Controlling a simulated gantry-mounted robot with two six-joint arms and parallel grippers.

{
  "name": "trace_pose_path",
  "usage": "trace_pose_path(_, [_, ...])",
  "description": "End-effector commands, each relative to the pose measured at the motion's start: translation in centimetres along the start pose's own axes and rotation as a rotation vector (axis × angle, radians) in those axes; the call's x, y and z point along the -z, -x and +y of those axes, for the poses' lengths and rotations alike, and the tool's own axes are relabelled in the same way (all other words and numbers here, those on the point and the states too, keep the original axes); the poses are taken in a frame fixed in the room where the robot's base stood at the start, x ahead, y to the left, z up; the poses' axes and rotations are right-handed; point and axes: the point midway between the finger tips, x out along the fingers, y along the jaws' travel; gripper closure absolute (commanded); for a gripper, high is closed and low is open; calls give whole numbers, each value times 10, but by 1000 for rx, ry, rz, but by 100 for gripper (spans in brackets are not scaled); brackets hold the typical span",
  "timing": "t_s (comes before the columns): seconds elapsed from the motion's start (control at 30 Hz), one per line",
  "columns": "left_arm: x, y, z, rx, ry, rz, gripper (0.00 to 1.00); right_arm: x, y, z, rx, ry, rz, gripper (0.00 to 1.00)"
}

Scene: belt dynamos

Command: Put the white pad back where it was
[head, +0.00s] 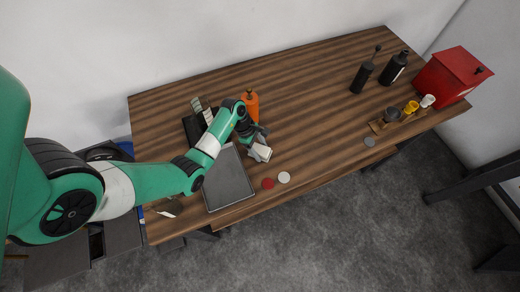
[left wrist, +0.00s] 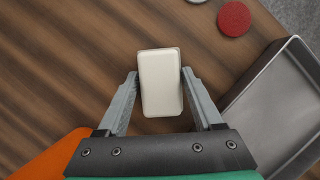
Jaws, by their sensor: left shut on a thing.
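My left gripper (head: 258,148) is shut on a white rectangular block (left wrist: 160,85), gripped by its two long sides between the fingertips. In the head view the white block (head: 262,153) is over the table, just right of the grey tray; I cannot tell if it touches the wood. A round white disc (head: 284,177) lies flat near the table's front edge, right of a red disc (head: 268,183). The red disc also shows in the left wrist view (left wrist: 234,18), with a sliver of the white disc at the top edge. My right gripper is out of view.
A shallow grey tray (head: 210,196) lies left of the gripper. An orange bottle (head: 251,104) stands close behind my wrist. Black bottles (head: 393,69), a small cup rack (head: 377,127), a grey disc (head: 369,142) and a red box (head: 455,72) are on the right. The middle is clear.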

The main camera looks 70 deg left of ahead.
Motion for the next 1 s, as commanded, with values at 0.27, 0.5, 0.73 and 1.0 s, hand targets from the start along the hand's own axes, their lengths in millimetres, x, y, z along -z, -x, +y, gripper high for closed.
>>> trace_pose_path(0.27, [1,-2,0,0,0,0,7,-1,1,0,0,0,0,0])
trace_pose_path(0.5, [1,-2,0,0,0,0,2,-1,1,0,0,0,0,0])
trace_pose_path(0.73, [-1,15,1,-3,1,-1,2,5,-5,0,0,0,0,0])
trace_pose_path(1.0, [-1,81,1,-5,1,0,2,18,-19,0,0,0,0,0])
